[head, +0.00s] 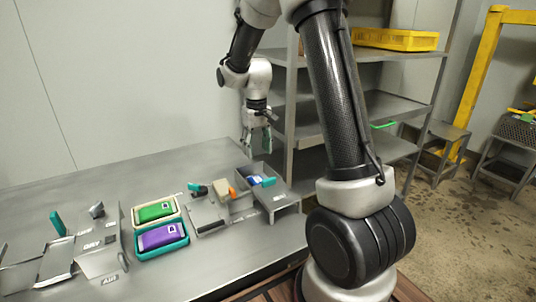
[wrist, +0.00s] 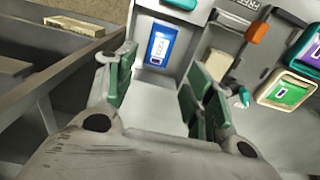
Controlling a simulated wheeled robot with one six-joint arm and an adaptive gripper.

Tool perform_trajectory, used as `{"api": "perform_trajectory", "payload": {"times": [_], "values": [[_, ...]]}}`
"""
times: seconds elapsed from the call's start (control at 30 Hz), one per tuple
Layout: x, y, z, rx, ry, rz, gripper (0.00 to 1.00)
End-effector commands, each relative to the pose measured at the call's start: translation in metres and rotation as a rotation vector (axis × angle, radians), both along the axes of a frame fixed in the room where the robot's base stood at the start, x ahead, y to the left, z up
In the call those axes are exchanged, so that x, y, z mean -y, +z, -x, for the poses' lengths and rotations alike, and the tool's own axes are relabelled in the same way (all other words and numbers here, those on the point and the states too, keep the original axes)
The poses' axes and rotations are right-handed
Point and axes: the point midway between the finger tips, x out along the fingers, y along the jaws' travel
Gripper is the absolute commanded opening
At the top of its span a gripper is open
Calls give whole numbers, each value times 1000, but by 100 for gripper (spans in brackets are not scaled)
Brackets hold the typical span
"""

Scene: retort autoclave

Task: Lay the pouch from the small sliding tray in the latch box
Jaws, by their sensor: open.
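A blue pouch with a white label (head: 255,181) lies in a grey open tray (head: 258,168) at the right end of the bench, beside a teal handle (head: 268,182). The pouch also shows in the wrist view (wrist: 160,46), lying in the tray beyond my fingers. My gripper (head: 258,141) is open and empty, pointing down above and behind this tray. Its green-padded fingers (wrist: 160,88) stand apart in the wrist view. Left of the tray is a grey fixture with an orange latch-like piece (head: 232,193); I cannot tell surely whether this is the latch box.
A green pouch (head: 155,211) lies in a cream tray and a purple pouch (head: 161,236) in a teal tray. A beige block (head: 221,188) is near the orange piece. Labelled grey fixtures (head: 100,262) fill the bench's left. Grey shelving (head: 386,105) stands behind. The bench front is clear.

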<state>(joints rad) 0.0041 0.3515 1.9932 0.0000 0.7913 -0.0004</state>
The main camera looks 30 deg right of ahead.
Motion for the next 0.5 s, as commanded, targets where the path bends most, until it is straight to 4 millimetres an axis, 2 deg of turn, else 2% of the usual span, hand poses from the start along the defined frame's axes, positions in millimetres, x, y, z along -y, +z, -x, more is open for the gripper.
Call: {"api": "perform_trajectory", "payload": {"times": [0.07, 0.17, 0.3, 0.4, 0.5], "values": [[0, 20, 10, 22, 0, 0, 53], [0, 58, 37, 66, 0, 0, 53], [-1, 112, 96, 145, 0, 0, 53], [-1, 139, 142, 201, 0, 0, 53], [-2, 155, 189, 256, 0, -1, 53]]}}
